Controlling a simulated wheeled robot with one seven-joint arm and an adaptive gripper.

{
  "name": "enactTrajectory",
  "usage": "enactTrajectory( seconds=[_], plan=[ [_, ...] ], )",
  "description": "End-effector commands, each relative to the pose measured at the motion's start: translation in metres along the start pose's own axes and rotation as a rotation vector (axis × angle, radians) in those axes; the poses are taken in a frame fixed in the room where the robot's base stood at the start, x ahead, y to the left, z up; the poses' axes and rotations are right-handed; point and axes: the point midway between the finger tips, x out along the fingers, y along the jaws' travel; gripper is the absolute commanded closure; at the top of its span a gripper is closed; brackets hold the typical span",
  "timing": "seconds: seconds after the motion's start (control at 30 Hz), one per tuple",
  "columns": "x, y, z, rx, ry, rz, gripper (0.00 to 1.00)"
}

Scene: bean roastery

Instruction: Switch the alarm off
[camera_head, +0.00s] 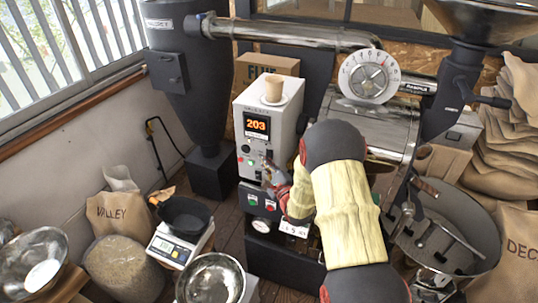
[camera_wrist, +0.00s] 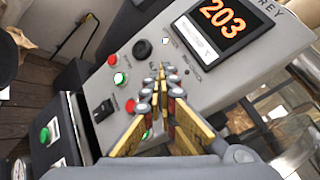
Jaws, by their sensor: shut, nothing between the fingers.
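The white control box (camera_head: 284,128) of the roaster shows an orange 203 on its display (camera_head: 257,124). In the wrist view the display (camera_wrist: 215,28) is at the top right. Below and left of it are a black knob (camera_wrist: 142,50), a red button (camera_wrist: 113,61), a lit green button (camera_wrist: 120,79) and a small pale square light or button (camera_wrist: 165,41). The small labels are too blurred to tell which control is the alarm's. My gripper (camera_head: 267,170) is shut and empty in front of the panel's lower part. In the wrist view its fingertips (camera_wrist: 160,70) hide part of the panel; contact cannot be told.
A black selector (camera_wrist: 104,111) and another green button (camera_wrist: 44,135) sit lower on the machine. The roaster drum with a round dial (camera_head: 369,77) stands right of the box.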

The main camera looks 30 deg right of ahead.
Motion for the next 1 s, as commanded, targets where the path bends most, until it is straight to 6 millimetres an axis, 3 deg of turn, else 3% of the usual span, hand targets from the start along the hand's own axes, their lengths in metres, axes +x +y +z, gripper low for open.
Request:
enactTrajectory(
  seconds=[0.53,1.0],
  plan=[
    [-0.031,0.023,0.023,0.0,-0.002,0.0,1.0],
    [-0.033,0.024,0.024,0.0,0.0,0.0,1.0]
  ],
)
